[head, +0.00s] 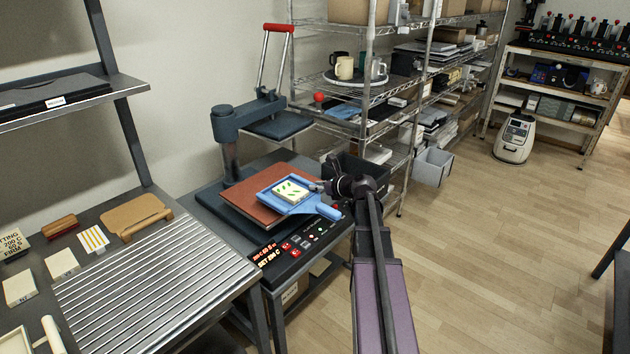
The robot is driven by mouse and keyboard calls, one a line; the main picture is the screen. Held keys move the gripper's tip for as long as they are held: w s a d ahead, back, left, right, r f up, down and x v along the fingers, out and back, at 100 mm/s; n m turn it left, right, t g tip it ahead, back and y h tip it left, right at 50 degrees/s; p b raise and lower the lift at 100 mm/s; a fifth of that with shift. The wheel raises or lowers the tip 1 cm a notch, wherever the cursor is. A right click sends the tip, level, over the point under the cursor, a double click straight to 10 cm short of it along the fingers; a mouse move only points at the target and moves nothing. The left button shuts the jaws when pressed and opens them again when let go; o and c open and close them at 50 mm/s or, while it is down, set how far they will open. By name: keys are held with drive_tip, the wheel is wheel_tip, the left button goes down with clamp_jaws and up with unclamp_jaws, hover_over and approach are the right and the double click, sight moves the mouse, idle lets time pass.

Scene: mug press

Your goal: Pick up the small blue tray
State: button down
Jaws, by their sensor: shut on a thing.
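The small blue tray (267,184) is at the heat press in the middle of the head view. A white sheet with green leaf shapes (291,191) lies in it. The tray appears over a reddish-brown pad (243,205); I cannot tell whether it touches the pad. A blue handle (328,211) sticks out at its front right. My gripper (318,187) is at the tray's right edge and is shut on it. The fingertips are small and partly hidden in this view.
The press's upper plate (277,126) and red-topped lever (278,28) stand behind the pad. The control panel (292,245) is in front. A ribbed metal table (155,285) is at left, wire shelves (368,85) behind. The wooden floor at right is clear.

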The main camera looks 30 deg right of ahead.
drive_tip(key=s+a+r, duration=0.1)
drive_tip(key=s+a, duration=0.1)
drive_tip(key=s, duration=0.9)
drive_tip(key=shift+a+p, duration=0.25)
drive_tip(key=shift+p, duration=0.2)
